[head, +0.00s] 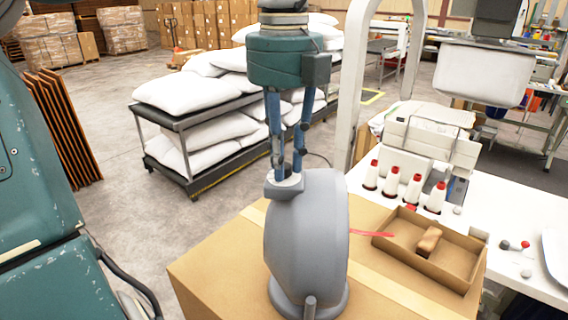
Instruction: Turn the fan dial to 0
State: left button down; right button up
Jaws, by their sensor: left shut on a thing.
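A grey fan (305,240) stands on a cardboard box in the lower middle of the head view, with its rounded housing facing right. A small light dial (287,183) sits on a ledge at the top of the fan. My left gripper (286,176) points straight down from above, with its blue fingers closed around the dial. The fingertips hide much of the dial, and its setting cannot be read. My right gripper is not in view.
The cardboard box (215,270) also bears an open cardboard tray (455,273) with a small brown object. A white table (530,220) with several thread cones and a sewing machine (430,140) stands at right. A cart of white pillows (175,125) stands behind.

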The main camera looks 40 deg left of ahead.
pick_arm(q)
jog(key=shift+r+n, duration=0.15)
jog(key=shift+n, duration=1.75)
jog(key=c, duration=1.5)
grip_release()
jog(key=shift+c, duration=0.2)
jog(key=shift+b, duration=0.3)
notch_tip(320, 180, up, 12)
